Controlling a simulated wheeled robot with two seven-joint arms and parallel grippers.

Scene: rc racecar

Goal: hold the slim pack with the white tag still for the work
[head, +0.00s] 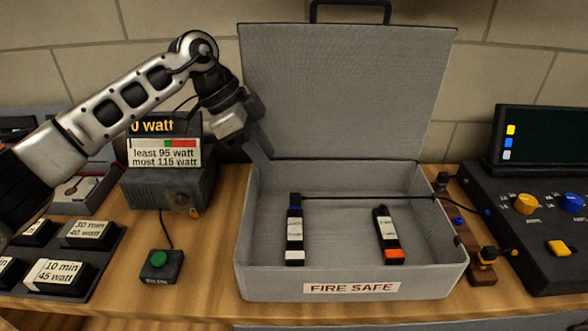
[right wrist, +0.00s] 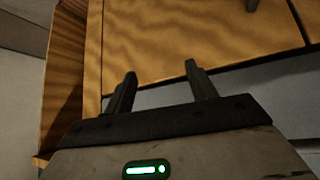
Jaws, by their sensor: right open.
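The slim pack with the white tag (head: 294,238) stands or lies in the left half of the open grey fire-safe box (head: 260,285); its tag is at the near end. A similar slim pack with an orange tag (head: 389,240) is to its right in the same box. My left gripper (head: 262,150) is above the box's back left corner, in front of the lid, apart from both packs; its fingers overlap, so their opening is unclear. My right gripper shows only in the right wrist view (right wrist: 160,69), open and empty, with wooden furniture beyond it.
A dark lead runs from the white-tagged pack's far end to the box's right rim. The raised lid (head: 345,90) stands behind. A watt meter (head: 165,180) and green-button box (head: 161,266) are left, with labelled blocks (head: 58,277). A console (head: 535,220) is right.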

